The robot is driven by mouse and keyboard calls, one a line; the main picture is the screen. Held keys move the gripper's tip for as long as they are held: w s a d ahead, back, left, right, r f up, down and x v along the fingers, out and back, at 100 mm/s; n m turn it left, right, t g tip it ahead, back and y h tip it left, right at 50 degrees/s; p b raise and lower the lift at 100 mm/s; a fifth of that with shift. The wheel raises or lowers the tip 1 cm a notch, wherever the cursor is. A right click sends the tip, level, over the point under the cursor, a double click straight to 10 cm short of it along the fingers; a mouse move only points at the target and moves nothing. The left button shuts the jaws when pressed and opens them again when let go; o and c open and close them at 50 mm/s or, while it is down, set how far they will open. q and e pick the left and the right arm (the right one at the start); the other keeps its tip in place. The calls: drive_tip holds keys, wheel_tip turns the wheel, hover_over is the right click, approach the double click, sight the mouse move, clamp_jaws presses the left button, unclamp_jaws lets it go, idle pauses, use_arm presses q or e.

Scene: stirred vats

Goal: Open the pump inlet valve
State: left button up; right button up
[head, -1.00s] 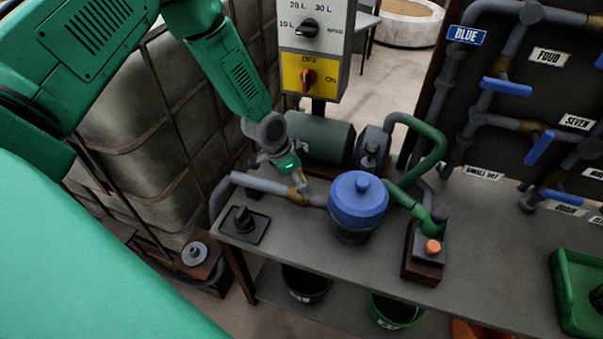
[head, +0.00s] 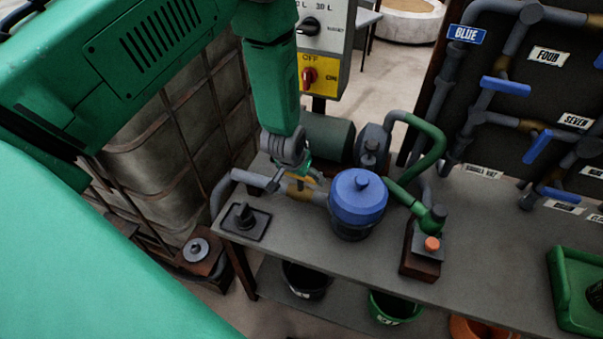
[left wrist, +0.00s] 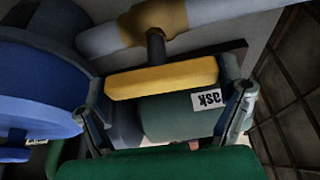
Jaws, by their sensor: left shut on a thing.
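The pump inlet valve has a brass body (head: 300,192) on the grey pipe (head: 250,179) left of the blue-lidded pot (head: 357,197). Its yellow handle (left wrist: 162,77) sits on a dark stem and lies roughly in line with the pipe in the left wrist view. My left gripper (head: 292,180) is over the valve, shut on the yellow handle. In the left wrist view its fingers (left wrist: 168,108) are at the handle's two ends. In the head view the hand partly hides the handle. My right gripper is not in view.
A green motor (head: 328,138) and the switch box (head: 320,72) stand behind the valve. The caged tank (head: 160,150) is close on the left. A green pipe (head: 432,150) and an orange button (head: 432,244) are right of the pot. The bench front is partly clear.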

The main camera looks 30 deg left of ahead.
use_arm(q)
drive_tip(key=shift+s+f+n, duration=0.15)
drive_tip(key=shift+n, duration=0.45)
drive_tip(key=o, duration=0.9)
drive_tip(key=shift+r, duration=0.25)
drive_tip(key=v, duration=1.1)
drive_tip(key=shift+d+r, duration=0.15)
drive_tip(key=shift+d, duration=0.15)
